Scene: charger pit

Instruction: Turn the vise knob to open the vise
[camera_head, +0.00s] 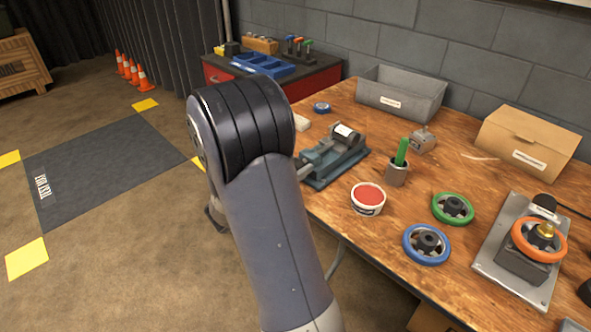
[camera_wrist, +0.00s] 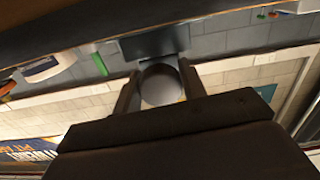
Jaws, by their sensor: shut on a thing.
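The vise (camera_head: 322,170) is blue-grey and sits near the left edge of the wooden workbench in the head view. A dark cylinder with a white band (camera_head: 342,133) lies in its jaws. In the wrist view, the round grey vise knob (camera_wrist: 160,85) is between the two dark fingers of my gripper (camera_wrist: 160,90), which is shut on it. Part of the vise body (camera_wrist: 150,43) shows beyond the knob. In the head view my arm hides the gripper and the knob.
Near the vise on the workbench (camera_head: 400,237) are a red-topped tub (camera_head: 368,198), a cup with a green stick (camera_head: 397,172), a blue handwheel (camera_head: 427,244) and a green handwheel (camera_head: 453,208). A grey bin (camera_head: 400,100) and cardboard box (camera_head: 527,148) stand behind.

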